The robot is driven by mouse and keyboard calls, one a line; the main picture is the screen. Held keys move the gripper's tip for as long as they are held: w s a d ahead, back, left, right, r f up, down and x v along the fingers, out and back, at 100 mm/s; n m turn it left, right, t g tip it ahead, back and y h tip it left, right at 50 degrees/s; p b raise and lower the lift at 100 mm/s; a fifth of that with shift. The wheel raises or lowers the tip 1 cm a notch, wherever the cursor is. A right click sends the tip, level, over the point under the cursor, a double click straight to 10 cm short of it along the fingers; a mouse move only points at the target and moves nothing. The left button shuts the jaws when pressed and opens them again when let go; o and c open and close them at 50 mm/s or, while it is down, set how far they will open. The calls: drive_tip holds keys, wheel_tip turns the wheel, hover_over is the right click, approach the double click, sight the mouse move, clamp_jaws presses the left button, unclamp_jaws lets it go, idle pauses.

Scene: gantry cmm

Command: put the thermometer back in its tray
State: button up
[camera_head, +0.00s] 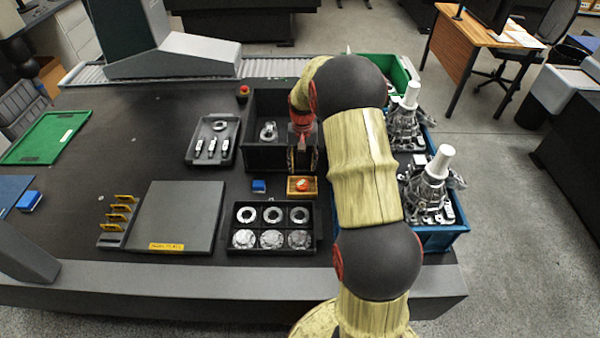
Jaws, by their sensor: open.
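I cannot clearly pick out the thermometer; it may be hidden by my arm or too small to tell. A grey tray (191,157) left of centre holds several slim light pieces and a metal ring. I cannot tell whether it is the thermometer's tray. My gripper (303,164) points down at the right side of a dark open box (266,158), behind a small yellow-orange block with a red top (301,187). Its fingers look apart, and I see nothing between them. My arm hides what lies just right of it.
A black compartment tray (273,228) with metal rings and discs stands in front of my gripper. Blue crates (447,238) with metal housings stand right. The table's left middle is clear.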

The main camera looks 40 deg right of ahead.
drive_tip(key=s+a+r+n+t, duration=0.15)
drive_tip(key=s+a+r, duration=0.25)
drive_tip(key=a+r, duration=0.5)
drive_tip(key=s+a+r+n+t, duration=0.15)
drive_tip(key=s+a+r, duration=0.25)
drive_tip(key=a+r, duration=0.55)
drive_tip(key=s+a+r+n+t, duration=0.1)
drive_tip(key=s+a+r, duration=0.1)
drive_tip(key=s, duration=0.4)
drive_tip(key=s+a+r+n, duration=0.2)
drive_tip(key=s+a+r, duration=0.1)
drive_tip(key=s, duration=0.4)
drive_tip(key=s+a+r+n+t, duration=0.1)
drive_tip(key=s+a+r, duration=0.1)
drive_tip(key=s+a, duration=0.2)
drive_tip(key=s, duration=0.3)
drive_tip(key=shift+r+t, duration=0.3)
drive_tip(key=shift+r, duration=0.05)
